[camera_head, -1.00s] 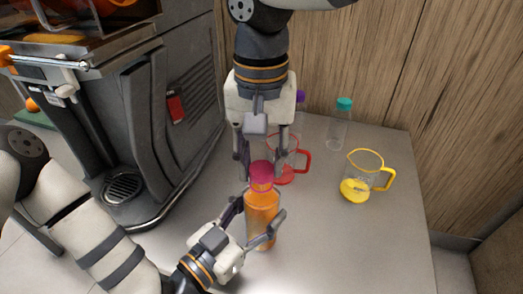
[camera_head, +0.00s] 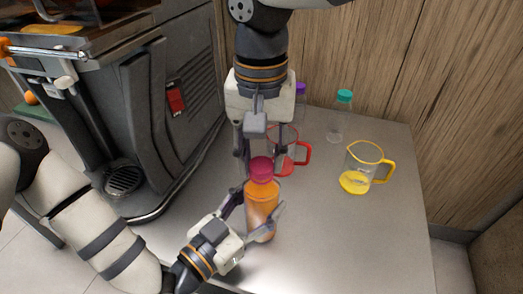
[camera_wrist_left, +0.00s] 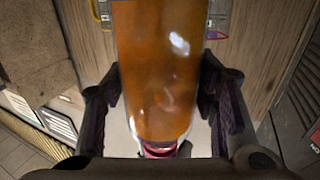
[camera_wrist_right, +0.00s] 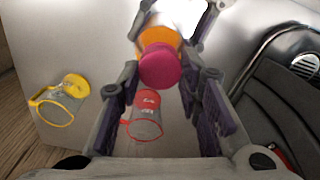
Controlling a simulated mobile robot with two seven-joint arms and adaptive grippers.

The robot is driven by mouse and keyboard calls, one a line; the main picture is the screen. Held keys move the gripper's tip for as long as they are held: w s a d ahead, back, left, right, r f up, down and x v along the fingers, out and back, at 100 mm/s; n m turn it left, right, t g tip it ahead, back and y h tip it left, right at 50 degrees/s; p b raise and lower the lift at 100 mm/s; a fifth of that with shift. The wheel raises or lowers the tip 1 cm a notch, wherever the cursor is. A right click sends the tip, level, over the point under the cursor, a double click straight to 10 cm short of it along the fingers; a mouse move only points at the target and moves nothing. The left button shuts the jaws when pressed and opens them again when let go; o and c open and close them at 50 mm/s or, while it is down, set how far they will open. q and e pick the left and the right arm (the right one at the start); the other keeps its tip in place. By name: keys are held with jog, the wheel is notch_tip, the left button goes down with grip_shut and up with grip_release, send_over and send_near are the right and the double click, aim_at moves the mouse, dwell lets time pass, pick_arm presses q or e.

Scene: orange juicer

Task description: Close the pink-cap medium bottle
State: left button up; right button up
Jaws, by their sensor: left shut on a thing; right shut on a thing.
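The medium bottle (camera_head: 262,212) holds orange juice and stands roughly upright over the table. Its pink cap (camera_head: 261,169) sits at its top. My left gripper (camera_head: 262,208) is shut around the bottle's body from the near side. In the left wrist view, the orange bottle (camera_wrist_left: 160,70) fills the space between the fingers. My right gripper (camera_head: 261,176) points down from above and is shut on the pink cap. In the right wrist view, the cap (camera_wrist_right: 160,67) shows between the fingers, hiding part of the bottle. I cannot tell how tightly the cap is seated.
A red-handled jug (camera_head: 304,153) stands close behind the bottle, partly hidden by my right gripper. A yellow-rimmed jug (camera_head: 358,181) and a teal-capped bottle (camera_head: 338,122) stand to the right. A purple-capped bottle (camera_head: 300,92) is behind. The juicer (camera_head: 140,110) is left; the table's front right is clear.

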jog(key=shift+f, duration=0.15)
jog(key=m, duration=0.5)
jog(key=shift+d+m, duration=0.1)
jog(key=shift+m, duration=0.2)
jog(key=m, duration=0.7)
jog(key=o, duration=0.7)
jog(key=shift+c, duration=0.2)
jog(key=shift+s+r, duration=0.1)
jog(key=shift+r, duration=2.2)
